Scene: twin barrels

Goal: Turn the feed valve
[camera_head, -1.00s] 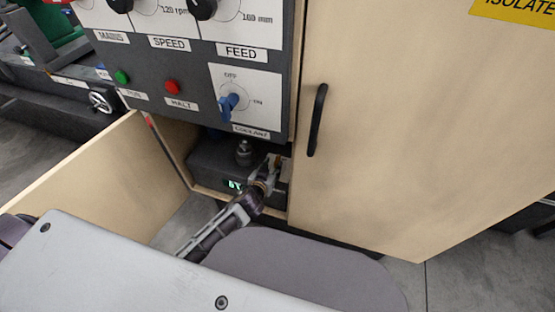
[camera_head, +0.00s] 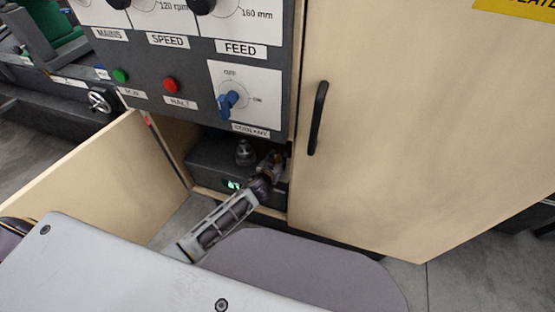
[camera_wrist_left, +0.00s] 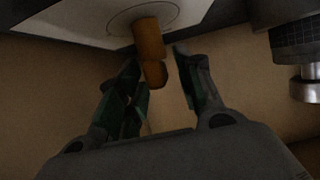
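In the left wrist view, an orange-brown lever (camera_wrist_left: 149,39), which I take for the feed valve's handle, sticks out from a light plate with a circle marked on it (camera_wrist_left: 186,14). My left gripper (camera_wrist_left: 160,62) has one finger on each side of the lever. The fingers are apart, and I cannot tell if either touches it. In the head view my left gripper (camera_head: 272,163) reaches into the open lower compartment under the control panel, and hides most of the valve there. My right gripper is not in view.
The control panel (camera_head: 185,70) hangs just above the gripper, with a blue coolant knob (camera_head: 229,100) and a red button (camera_head: 171,85). An open wooden door (camera_head: 95,190) stands left. A large wooden door (camera_head: 400,130) stands right. A metal fitting (camera_head: 245,152) rises left of the gripper.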

